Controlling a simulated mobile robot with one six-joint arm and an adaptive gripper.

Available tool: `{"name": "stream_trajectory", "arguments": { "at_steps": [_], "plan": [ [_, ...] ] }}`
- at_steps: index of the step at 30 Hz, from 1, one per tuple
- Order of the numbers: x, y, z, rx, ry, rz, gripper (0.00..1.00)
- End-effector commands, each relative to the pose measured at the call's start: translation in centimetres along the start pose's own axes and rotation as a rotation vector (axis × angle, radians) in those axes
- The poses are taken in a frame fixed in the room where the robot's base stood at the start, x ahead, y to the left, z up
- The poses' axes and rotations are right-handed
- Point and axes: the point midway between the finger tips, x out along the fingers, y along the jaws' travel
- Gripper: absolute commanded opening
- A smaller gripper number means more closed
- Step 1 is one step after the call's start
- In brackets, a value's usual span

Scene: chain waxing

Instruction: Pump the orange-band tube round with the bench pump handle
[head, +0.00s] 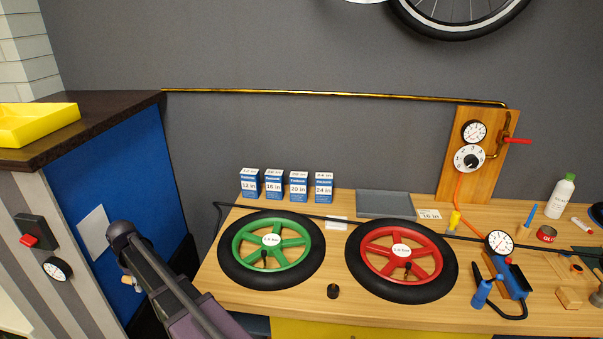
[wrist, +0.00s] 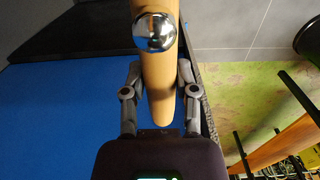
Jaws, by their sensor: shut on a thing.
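My gripper (wrist: 158,95) is shut on a tan, rounded handle (wrist: 157,85) with a shiny chrome ball (wrist: 155,31) on it. The fingers lie on either side of the handle in the wrist view. In the head view my arm is at the lower left, beside the blue panel, and a small tan and silver part (head: 129,282) shows by it. I cannot tell whether this is the bench pump handle. A blue pump (head: 513,279) with a round gauge (head: 499,242) stands on the bench at the right. I cannot make out an orange-band tube.
A green wheel (head: 271,249) and a red wheel (head: 401,259) lie on the wooden bench (head: 315,310). Several blue tube boxes (head: 273,185) stand behind. A dial board (head: 477,150) with an orange hose is at the back right. A yellow tray (head: 38,122) sits on the left cabinet.

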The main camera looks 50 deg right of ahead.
Motion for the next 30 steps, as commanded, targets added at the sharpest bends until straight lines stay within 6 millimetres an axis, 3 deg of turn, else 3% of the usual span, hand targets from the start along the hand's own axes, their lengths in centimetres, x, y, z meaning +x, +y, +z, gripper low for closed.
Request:
{"name": "stream_trajectory", "arguments": {
  "at_steps": [1, 30],
  "plan": [
    [-1.1, 0.1, -0.1, 0.0, 0.001, 0.001, 0.0],
    [-10.3, 0.0, -0.1, -0.001, 0.003, 0.0, 0.0]
  ]
}}
